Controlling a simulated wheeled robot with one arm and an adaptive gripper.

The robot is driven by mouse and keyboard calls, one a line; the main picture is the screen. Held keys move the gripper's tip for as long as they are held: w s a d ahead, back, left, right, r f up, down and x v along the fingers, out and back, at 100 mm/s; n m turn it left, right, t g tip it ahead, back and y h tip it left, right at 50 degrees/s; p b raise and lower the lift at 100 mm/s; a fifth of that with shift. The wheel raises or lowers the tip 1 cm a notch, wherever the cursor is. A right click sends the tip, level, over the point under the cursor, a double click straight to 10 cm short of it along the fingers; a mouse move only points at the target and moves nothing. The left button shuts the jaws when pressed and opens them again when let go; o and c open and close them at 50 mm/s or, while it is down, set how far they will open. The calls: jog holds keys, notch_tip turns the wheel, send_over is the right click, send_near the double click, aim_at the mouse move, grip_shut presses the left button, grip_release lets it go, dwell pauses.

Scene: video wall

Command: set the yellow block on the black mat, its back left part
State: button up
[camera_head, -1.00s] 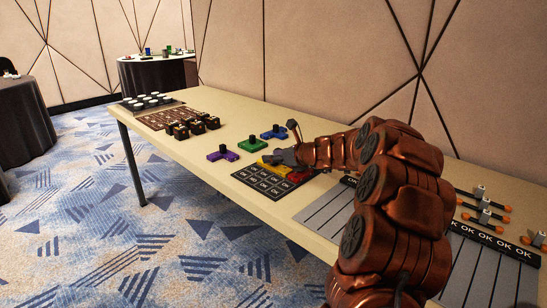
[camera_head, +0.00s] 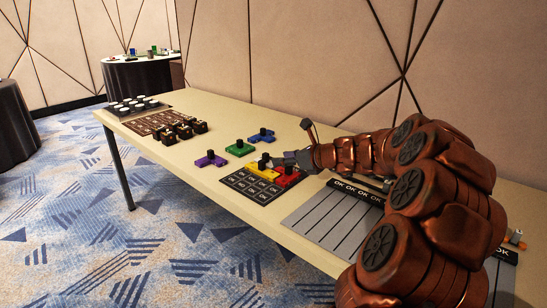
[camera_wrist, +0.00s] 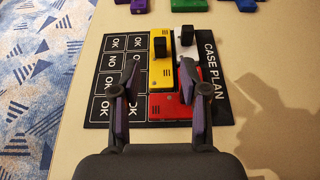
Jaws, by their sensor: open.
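The black mat (camera_head: 246,187), lettered "CASE PLAN" with an OK/NO grid, lies on the table; it fills the middle of the wrist view (camera_wrist: 103,72). The yellow block (camera_head: 266,174) with a black knob appears to lie flat on it, right of the grid in the wrist view (camera_wrist: 161,78). A red block (camera_wrist: 172,108) is below it there, and a white block (camera_wrist: 183,42) beside its upper right. My gripper (camera_wrist: 160,68) is open and empty, its fingertips left and right of the yellow block in the wrist view. Their height above it is unclear. The head view shows my gripper (camera_head: 284,160) partly hiding the blocks.
Purple (camera_head: 211,159), green (camera_head: 240,148) and blue (camera_head: 262,135) pieces lie behind and left of the mat. Several dark blocks (camera_head: 184,130) and a brown board (camera_head: 148,122) are farther along. A grey lined board (camera_head: 325,222) lies to the right.

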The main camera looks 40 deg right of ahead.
jog(key=shift+v, duration=0.75)
jog(key=a+n+g+y, duration=0.1)
jog(key=a+n, duration=0.1)
jog(key=a, duration=0.3)
jog(key=s+a+f+n+g+y, duration=0.1)
jog(key=a+n, duration=0.2)
jog(key=a, duration=0.3)
jog(key=a+n+g+y, duration=0.1)
jog(key=a+n, duration=0.2)
jog(key=a, duration=0.2)
jog(key=shift+s+a+f, duration=0.15)
jog(key=shift+a+f, duration=0.1)
jog(key=s+a+f+n+g, duration=0.3)
jog(key=s+a+n+g, duration=0.1)
jog(key=s+a+n, duration=0.4)
jog(key=s+a+f+n+g, duration=0.35)
jog(key=s+a+n, duration=0.25)
jog(key=s+a, duration=0.3)
jog(key=s+d+f+n+g+h, duration=0.1)
jog(key=s+f+n+g+h, duration=0.1)
jog(key=s+n, duration=0.3)
jog(key=s+d+f+n+g+h, duration=0.1)
jog(key=s+n, duration=0.5)
jog(key=s, duration=0.7)
jog(key=f+g+h, duration=0.1)
jog(key=g+h, duration=0.1)
jog(key=h, duration=0.1)
jog(key=shift+s+d+n+g, duration=0.2)
jog(key=shift+s+n+g, duration=0.1)
jog(key=shift+g, duration=0.05)
